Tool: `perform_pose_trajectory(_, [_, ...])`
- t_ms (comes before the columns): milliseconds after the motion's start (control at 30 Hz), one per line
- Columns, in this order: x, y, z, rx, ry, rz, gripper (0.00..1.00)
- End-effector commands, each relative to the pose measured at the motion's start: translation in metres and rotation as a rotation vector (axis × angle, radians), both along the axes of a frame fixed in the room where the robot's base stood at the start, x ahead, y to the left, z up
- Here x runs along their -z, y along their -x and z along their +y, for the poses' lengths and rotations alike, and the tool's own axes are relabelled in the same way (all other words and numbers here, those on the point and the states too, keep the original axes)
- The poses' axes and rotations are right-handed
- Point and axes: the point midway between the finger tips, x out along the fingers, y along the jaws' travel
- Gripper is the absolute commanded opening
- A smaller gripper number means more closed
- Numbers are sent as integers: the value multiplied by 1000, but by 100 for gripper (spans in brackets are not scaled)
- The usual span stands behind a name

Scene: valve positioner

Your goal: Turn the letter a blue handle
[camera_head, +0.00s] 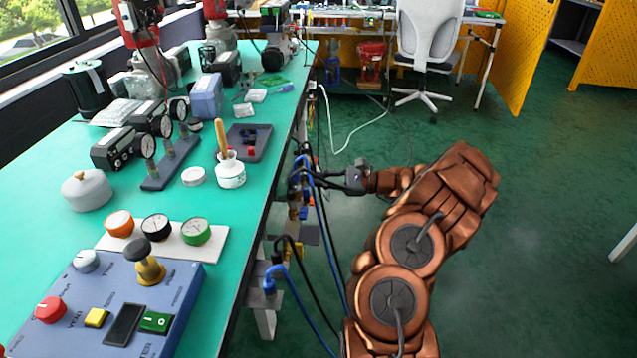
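My copper-coloured arm reaches in from the lower right. My gripper (322,178) points left, at the side of the green-topped workbench, just beyond its right edge. The fingertips are small and dark among pipes and hoses. I cannot tell whether they are open or shut, or whether they touch anything. Small blue parts (304,212) show on the pipework just below and left of the gripper. Another blue part (269,284) sits lower, near the bench side. No letter a is legible, so I cannot tell which part is the labelled handle.
The workbench (120,215) fills the left, carrying gauges, a blue control box (110,300) and valve parts. Blue and black hoses hang close to my gripper and arm. A grey chair (430,50) stands at the back.

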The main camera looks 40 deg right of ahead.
Motion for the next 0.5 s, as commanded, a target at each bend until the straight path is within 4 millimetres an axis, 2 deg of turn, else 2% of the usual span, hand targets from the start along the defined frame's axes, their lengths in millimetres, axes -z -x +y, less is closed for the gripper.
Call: perform_pose_trajectory(500, [7,0,1,-1,320,-370,0])
